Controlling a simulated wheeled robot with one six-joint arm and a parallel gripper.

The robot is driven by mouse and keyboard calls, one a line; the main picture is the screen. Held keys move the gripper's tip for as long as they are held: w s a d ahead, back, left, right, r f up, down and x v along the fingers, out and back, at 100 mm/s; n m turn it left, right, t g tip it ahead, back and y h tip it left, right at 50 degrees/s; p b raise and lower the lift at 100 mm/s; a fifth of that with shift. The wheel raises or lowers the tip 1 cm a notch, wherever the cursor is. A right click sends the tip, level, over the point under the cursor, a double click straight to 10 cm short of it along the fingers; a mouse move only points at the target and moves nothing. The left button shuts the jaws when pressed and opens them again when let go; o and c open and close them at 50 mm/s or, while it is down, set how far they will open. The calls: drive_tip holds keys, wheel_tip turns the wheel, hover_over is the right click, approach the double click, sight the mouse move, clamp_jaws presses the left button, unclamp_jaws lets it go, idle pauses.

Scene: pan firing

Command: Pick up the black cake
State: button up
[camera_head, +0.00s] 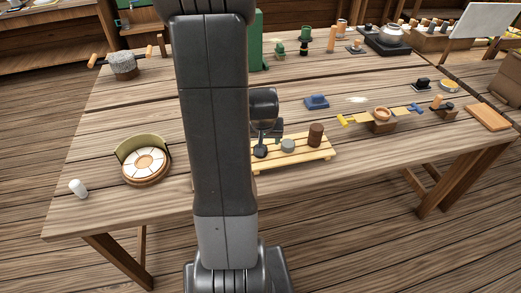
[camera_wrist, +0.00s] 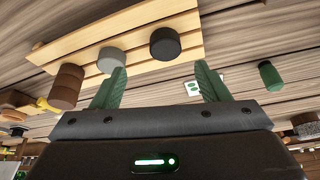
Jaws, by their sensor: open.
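The black cake (camera_wrist: 165,43) is a short dark round cylinder on a pale slatted wooden board (camera_wrist: 190,22). In the head view the black cake (camera_head: 260,151) sits near the left of the board's visible part (camera_head: 292,158), just below my dark wrist. My gripper (camera_wrist: 160,69) is open and empty. Its two green fingers are spread apart, and the cake shows beyond the gap between them, apart from both. A grey cake (camera_wrist: 110,60) and a taller brown cylinder (camera_wrist: 67,86) stand in line beside it. In the head view my arm hides part of the board.
The grey cake (camera_head: 288,145) and brown cylinder (camera_head: 316,134) are right of the black cake. A blue object (camera_head: 316,101) lies behind the board. A round segmented tray (camera_head: 145,163) and a white cylinder (camera_head: 78,188) are left. The table front is mostly clear.

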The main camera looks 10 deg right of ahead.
drive_tip(key=shift+x, duration=1.8)
drive_tip(key=x, duration=0.4)
drive_tip(key=shift+w+a+b, duration=0.1)
drive_tip(key=shift+a+b, duration=0.2)
drive_tip(key=shift+a, duration=0.1)
drive_tip(key=shift+w+f, duration=0.3)
drive_tip(key=shift+f, duration=0.2)
drive_tip(key=c, duration=1.1)
